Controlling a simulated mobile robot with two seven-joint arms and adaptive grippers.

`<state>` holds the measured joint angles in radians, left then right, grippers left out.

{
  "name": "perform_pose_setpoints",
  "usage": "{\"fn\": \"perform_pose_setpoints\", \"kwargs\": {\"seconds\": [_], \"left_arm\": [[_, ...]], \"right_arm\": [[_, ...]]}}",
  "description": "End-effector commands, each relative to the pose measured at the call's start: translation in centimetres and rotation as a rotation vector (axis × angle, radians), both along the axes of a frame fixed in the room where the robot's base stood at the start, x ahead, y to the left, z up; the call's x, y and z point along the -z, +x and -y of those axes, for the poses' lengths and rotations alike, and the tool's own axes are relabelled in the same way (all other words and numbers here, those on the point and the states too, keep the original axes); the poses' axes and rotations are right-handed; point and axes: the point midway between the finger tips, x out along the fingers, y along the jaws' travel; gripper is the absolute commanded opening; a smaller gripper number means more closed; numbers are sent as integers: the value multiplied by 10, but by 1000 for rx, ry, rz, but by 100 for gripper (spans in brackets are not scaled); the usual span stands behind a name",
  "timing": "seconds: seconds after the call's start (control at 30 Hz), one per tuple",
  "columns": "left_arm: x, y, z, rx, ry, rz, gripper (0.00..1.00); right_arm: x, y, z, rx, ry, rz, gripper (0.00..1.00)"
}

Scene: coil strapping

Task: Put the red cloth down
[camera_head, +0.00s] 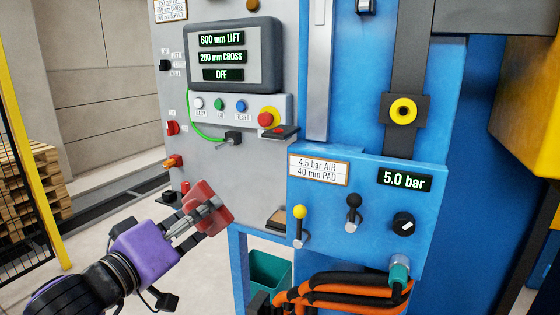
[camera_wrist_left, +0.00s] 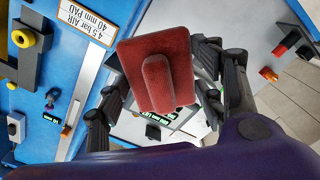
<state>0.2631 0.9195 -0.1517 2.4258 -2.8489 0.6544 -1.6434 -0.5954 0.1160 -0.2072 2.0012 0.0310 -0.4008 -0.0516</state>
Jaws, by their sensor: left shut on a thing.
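The red cloth (camera_head: 222,218) is a flat red pad in front of the grey control cabinet (camera_head: 255,185). My left gripper (camera_head: 208,208) is shut on it and holds it tilted in the air. In the left wrist view the cloth (camera_wrist_left: 150,55) faces the camera, with a raised red ridge down its middle. The left gripper's fingers (camera_wrist_left: 168,95) stand on both sides of it and are partly hidden behind it. My right gripper is not in view.
A small ledge (camera_head: 277,220) sticks out at the cabinet's lower right edge, and another (camera_head: 284,132) sits beside the red stop button (camera_head: 266,119). Knobs and levers (camera_head: 300,225) project nearby. A teal bin (camera_head: 270,272) and orange hoses (camera_head: 345,290) are below.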

Motion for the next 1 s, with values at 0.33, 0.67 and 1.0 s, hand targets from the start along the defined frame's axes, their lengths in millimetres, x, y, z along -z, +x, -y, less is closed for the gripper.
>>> {"fn": "perform_pose_setpoints", "kwargs": {"seconds": [0.33, 0.67, 1.0], "left_arm": [[34, -13, 18, 136, -14, -16, 33], [143, -43, -13, 67, -4, -9, 33], [164, -53, -18, 49, -1, -2, 33]], "right_arm": [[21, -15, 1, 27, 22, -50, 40], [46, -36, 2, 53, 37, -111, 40], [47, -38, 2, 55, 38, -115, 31]]}}
